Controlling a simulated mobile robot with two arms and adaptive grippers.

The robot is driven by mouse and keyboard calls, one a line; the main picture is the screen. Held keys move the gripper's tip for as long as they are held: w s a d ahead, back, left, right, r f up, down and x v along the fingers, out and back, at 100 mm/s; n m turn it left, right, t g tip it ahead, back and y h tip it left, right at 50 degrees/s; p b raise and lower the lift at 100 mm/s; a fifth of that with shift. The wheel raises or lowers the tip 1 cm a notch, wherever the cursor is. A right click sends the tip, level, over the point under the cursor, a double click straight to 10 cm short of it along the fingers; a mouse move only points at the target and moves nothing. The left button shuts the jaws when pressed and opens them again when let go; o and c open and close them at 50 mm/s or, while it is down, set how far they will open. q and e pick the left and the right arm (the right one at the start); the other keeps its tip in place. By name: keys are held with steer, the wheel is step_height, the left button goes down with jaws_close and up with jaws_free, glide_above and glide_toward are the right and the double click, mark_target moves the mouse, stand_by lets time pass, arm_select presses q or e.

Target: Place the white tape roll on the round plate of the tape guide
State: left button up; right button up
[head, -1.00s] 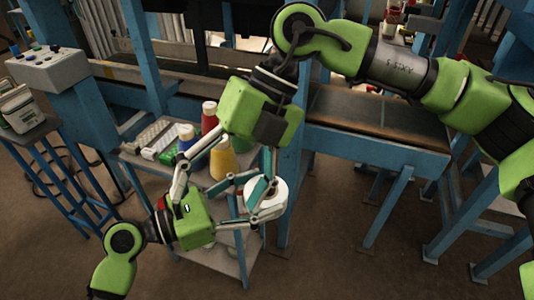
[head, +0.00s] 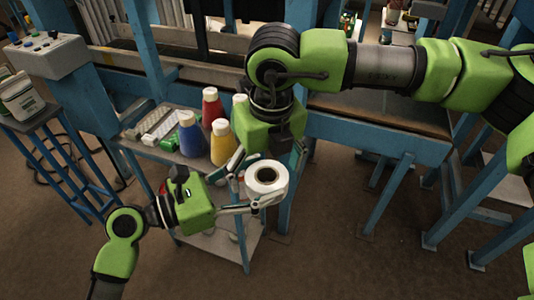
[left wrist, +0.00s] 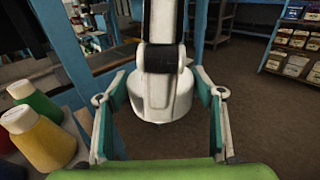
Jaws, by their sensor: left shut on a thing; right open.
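The white tape roll (head: 266,179) is off the shelf, held at its front side, with its dark core hole facing up in the head view. My left gripper (head: 250,198) is shut on it. In the left wrist view the roll (left wrist: 182,102) sits between my left fingers, partly hidden by a white and black finger link of my other gripper. My right gripper (head: 266,154) is open, just behind the roll, its fingers spread to either side and partly hidden. I cannot make out the tape guide or its round plate.
A small shelf cart (head: 165,153) carries red (head: 211,107), blue (head: 190,138) and yellow (head: 222,145) cones close behind my left gripper. A blue-framed bench (head: 380,138) stands to the right. A control box (head: 47,58) is at the far left. The floor at front right is clear.

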steer(key=shift+w+f, duration=0.1)
steer(key=shift+f, duration=1.25)
steer(key=shift+a, duration=0.1)
steer(key=shift+c, duration=0.4)
steer(key=c, duration=1.2)
arm_select(q)
steer(key=o, duration=1.2)
arm_select(e)
steer(key=shift+o, duration=0.2)
